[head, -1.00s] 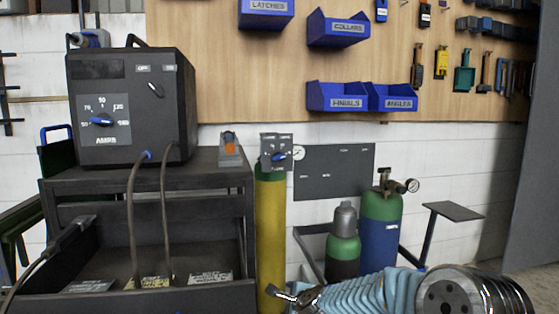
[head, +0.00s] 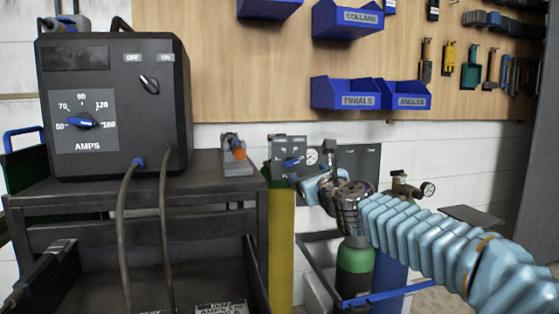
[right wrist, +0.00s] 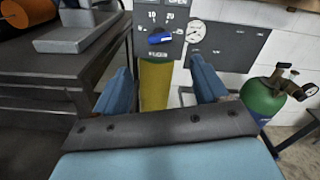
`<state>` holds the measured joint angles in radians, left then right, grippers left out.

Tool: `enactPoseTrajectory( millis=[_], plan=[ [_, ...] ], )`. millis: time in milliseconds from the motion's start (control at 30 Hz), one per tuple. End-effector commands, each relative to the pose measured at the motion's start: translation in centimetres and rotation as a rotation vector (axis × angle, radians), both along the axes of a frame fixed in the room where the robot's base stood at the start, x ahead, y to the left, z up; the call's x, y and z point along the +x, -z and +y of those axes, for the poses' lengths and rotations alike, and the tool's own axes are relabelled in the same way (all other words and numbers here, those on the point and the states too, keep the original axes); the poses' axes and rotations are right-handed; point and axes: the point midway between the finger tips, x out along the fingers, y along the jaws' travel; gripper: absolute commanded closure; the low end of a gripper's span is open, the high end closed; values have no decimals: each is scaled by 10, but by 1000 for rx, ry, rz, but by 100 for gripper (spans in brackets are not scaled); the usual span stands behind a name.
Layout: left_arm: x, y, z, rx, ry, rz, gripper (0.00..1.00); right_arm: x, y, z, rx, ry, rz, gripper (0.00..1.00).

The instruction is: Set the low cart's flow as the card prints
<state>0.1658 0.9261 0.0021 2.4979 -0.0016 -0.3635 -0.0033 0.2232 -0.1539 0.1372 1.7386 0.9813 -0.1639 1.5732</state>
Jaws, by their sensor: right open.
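A grey flow plate (head: 288,146) with a blue knob (head: 291,162) and a round gauge (head: 312,156) sits above the yellow cylinder (head: 281,250). In the right wrist view the plate (right wrist: 176,12) has printed numbers, and its blue knob (right wrist: 160,38) lies ahead between my fingers. My right gripper (right wrist: 160,82) is open and empty, short of the knob; in the head view it (head: 302,180) is just below and right of the plate. A printed card (head: 222,306) lies in the dark cart's lower tray, cut by the frame and too small to read surely. My left gripper is out of view.
A black AMPS welder box (head: 112,100) stands on the dark cart (head: 130,205) at left, beside an orange-tipped tool in a grey holder (head: 236,158). Green-topped cylinders (head: 354,268) with a gauge stand right, below my arm. Blue bins (head: 345,94) hang on the wall board.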

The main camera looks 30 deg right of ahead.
Motion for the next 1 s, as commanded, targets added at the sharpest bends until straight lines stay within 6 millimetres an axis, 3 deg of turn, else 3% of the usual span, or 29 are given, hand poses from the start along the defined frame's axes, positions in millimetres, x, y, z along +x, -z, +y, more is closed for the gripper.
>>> enactPoseTrajectory(
  millis=[167,500,700,1000],
  plan=[
    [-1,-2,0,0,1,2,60,14,-2,-4,3,0,-2,28],
    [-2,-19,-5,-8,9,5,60,89,-3,-21,3,-1,0,28],
    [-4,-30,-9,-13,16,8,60,121,-3,-29,2,0,-1,28],
    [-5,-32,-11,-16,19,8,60,134,-1,-32,0,0,-2,28]
  ],
)
